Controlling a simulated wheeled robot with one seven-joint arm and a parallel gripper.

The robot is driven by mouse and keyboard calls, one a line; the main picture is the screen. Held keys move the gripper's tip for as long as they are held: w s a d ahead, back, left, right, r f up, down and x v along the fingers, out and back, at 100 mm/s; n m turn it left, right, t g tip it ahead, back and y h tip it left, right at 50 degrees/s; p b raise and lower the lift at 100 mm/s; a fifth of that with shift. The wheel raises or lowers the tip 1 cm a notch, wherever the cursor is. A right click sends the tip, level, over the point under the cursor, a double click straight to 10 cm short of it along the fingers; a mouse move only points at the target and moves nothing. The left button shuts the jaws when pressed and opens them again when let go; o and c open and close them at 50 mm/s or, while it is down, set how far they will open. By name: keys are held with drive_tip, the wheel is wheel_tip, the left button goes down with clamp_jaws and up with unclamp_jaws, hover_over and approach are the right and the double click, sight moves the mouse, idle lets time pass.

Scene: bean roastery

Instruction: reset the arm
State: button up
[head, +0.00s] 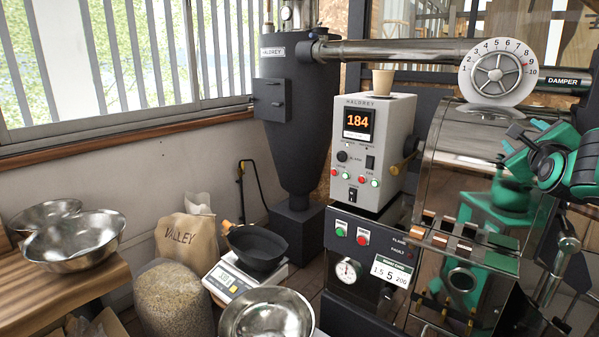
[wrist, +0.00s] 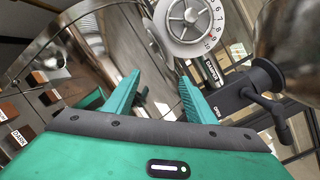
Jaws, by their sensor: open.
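My gripper (wrist: 160,92) shows in the wrist view with its two green fingers spread apart and nothing between them. Beyond the fingers are the shiny roaster drum (wrist: 85,50) and the white damper dial (wrist: 188,18). In the head view my green and dark arm (head: 560,165) is at the right edge, in front of the roaster drum (head: 455,135). The fingertips are hard to make out in the head view. The damper dial (head: 498,72) stands above the arm on the pipe.
A control box (head: 395,150) reading 184 carries a paper cup (head: 382,83). A black pan (head: 258,248) sits on a white scale (head: 232,282). Steel bowls (head: 75,240), a bean sack (head: 172,300) and a dark cyclone (head: 290,120) stand left. A dark handle (wrist: 268,80) is right of the fingers.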

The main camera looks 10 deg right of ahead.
drive_tip(key=s+a+f+n+g+y, duration=0.2)
drive_tip(key=a+f+n+g+y, duration=0.1)
drive_tip(key=a+f+n, duration=0.5)
drive_tip(key=s+a+f+n+g+y, duration=0.3)
drive_tip(key=f+n, duration=0.2)
drive_tip(key=f, duration=0.5)
drive_tip(key=s+a+f+n+g+y, duration=0.2)
drive_tip(key=s+a+f+n+g, duration=0.2)
drive_tip(key=s+a+n, duration=0.3)
drive_tip(key=s+a+f+n+g+y, duration=0.3)
drive_tip(key=s+a+n, duration=0.4)
drive_tip(key=s, duration=0.4)
wheel_tip(320, 180, down, 2)
drive_tip(key=shift+a+f+g, duration=0.15)
drive_tip(key=shift+f+g, duration=0.1)
drive_tip(key=shift+g, duration=0.65)
drive_tip(key=shift+w+f, duration=0.25)
drive_tip(key=shift+w, duration=0.3)
